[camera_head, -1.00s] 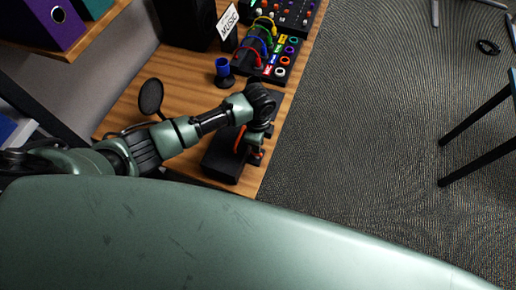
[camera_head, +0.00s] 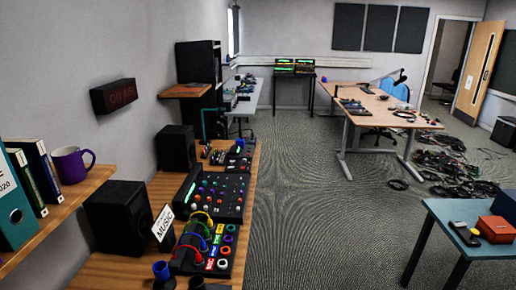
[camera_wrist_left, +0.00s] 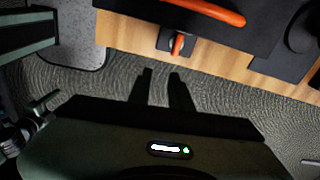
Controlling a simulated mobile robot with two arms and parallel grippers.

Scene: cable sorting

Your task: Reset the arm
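My left gripper (camera_wrist_left: 160,75) shows in the left wrist view. Its two dark fingers are apart with nothing between them, over grey carpet just off the wooden desk edge (camera_wrist_left: 140,35). An orange curved piece (camera_wrist_left: 205,10) lies at the top, next to a dark flat device. A small black holder with an orange piece in it (camera_wrist_left: 178,43) sits at the desk edge, beyond the fingertips and apart from them. Neither arm shows in the head view. My right gripper is in no view.
In the head view, a mixer (camera_head: 212,192) and a cable board (camera_head: 205,246) with coloured cables stand on the left desk. A blue cup (camera_head: 161,270) is near them. A teal table (camera_head: 465,215) is at right. Tangled cables (camera_head: 455,170) lie on the floor. The middle carpet is clear.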

